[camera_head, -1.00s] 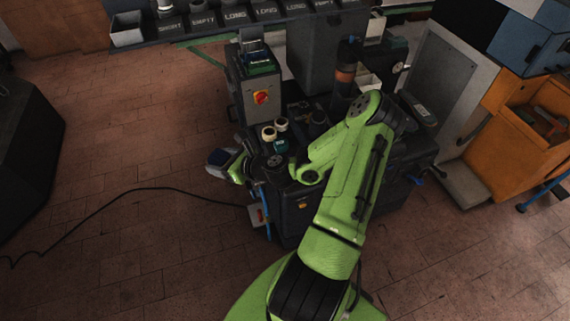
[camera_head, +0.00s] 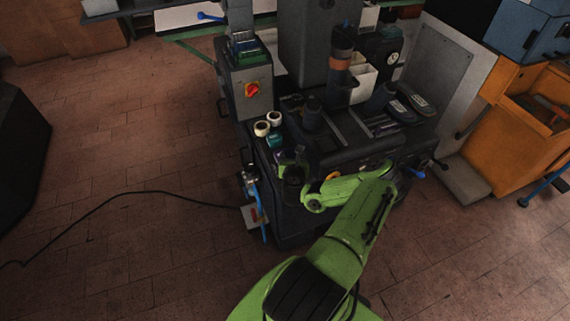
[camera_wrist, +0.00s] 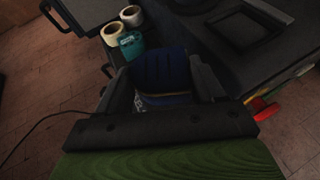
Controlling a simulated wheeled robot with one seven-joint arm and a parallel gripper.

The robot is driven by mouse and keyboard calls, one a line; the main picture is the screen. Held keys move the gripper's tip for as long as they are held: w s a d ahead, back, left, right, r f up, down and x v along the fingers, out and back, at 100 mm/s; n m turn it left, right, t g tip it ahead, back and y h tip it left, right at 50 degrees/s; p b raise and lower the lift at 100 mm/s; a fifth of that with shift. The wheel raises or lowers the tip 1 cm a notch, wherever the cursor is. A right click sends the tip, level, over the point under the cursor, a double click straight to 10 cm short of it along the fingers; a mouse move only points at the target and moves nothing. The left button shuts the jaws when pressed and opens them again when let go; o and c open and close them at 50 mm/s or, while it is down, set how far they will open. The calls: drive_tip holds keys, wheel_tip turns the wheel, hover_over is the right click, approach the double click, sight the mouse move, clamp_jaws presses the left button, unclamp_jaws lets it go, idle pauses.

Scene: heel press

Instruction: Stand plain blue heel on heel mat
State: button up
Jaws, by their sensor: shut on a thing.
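My gripper (camera_wrist: 163,78) is shut on the blue heel (camera_wrist: 160,66), which shows between the two fingers in the wrist view with a lighter striped band at its lower end. In the head view my gripper (camera_head: 291,172) is a dark shape at the left front of the machine bench; the heel cannot be made out there. In the wrist view a dark square with a raised rim (camera_wrist: 243,32) lies on the bench beyond and right of the heel; I cannot tell for sure whether it is the heel mat.
Two pale rolls (camera_head: 268,123) and a teal container (camera_head: 274,140) stand at the bench's left edge, close to my gripper. The press column (camera_head: 340,65) rises behind. Shoe soles (camera_head: 412,103) lie at the right. A control box (camera_head: 250,88) stands at the back left.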

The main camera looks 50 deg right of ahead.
wheel_tip(320, 180, down, 10)
drive_tip(key=b, duration=0.4)
drive_tip(key=shift+r+b, duration=0.15)
drive_tip(key=shift+b, duration=0.25)
drive_tip(key=shift+r, duration=0.2)
drive_tip(key=shift+f, duration=0.1)
drive_tip(key=o, duration=1.1)
